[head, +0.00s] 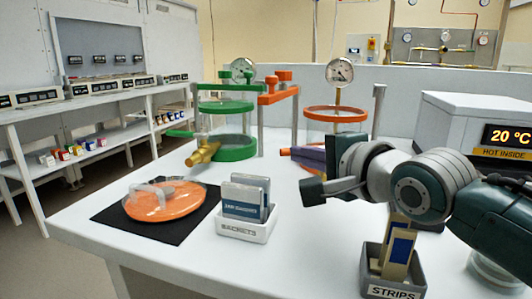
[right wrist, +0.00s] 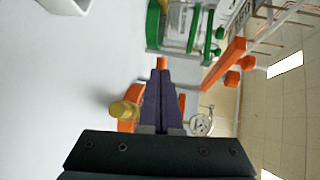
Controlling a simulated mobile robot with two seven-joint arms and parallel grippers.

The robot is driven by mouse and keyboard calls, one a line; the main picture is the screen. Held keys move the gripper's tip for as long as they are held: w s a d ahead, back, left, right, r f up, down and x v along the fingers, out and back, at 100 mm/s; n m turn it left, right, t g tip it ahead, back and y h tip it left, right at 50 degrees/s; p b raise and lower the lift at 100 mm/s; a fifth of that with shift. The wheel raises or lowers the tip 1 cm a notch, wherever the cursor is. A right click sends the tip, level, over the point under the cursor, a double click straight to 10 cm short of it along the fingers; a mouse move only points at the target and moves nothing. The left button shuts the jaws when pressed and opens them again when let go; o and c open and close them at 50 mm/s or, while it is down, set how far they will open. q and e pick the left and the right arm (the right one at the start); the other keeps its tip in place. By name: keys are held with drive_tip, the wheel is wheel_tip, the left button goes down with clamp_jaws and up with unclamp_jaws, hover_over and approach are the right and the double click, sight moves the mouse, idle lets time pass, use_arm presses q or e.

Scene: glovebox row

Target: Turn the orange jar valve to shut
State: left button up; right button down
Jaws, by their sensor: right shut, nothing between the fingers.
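The orange jar (head: 336,112) is clear with orange rings and a gauge (head: 340,71) above it; it stands behind my right gripper (head: 297,154). The gripper has purple fingers and is shut with nothing between them, low in front of the jar. In the right wrist view the shut fingertips (right wrist: 161,73) point at a small orange end, apparently the valve handle (right wrist: 162,63); I cannot tell whether they touch. A brass valve body (right wrist: 124,109) shows beside the fingers. The rest of the handle is hidden, so its angle is unclear. My left gripper is not in view.
A green jar (head: 236,148) with a brass valve (head: 203,153) stands to the left. An orange lid (head: 163,205) lies on a black mat (head: 115,218). A sachet holder (head: 246,229), a strips holder (head: 372,285) and a heater (head: 470,116) stand nearby.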

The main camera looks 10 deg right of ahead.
drive_tip(key=shift+w+a+r+p, duration=0.1)
drive_tip(key=shift+w+p, duration=0.2)
drive_tip(key=shift+w, duration=0.1)
drive_tip(key=shift+w+a, duration=0.15)
drive_tip(key=shift+w, duration=0.05)
drive_tip(key=shift+w+a+m+h+p, duration=0.15)
drive_tip(key=shift+w+m+h+p, duration=0.3)
drive_tip(key=shift+m+h, duration=0.4)
drive_tip(key=shift+w, duration=0.85)
drive_tip(key=shift+w, duration=0.1)
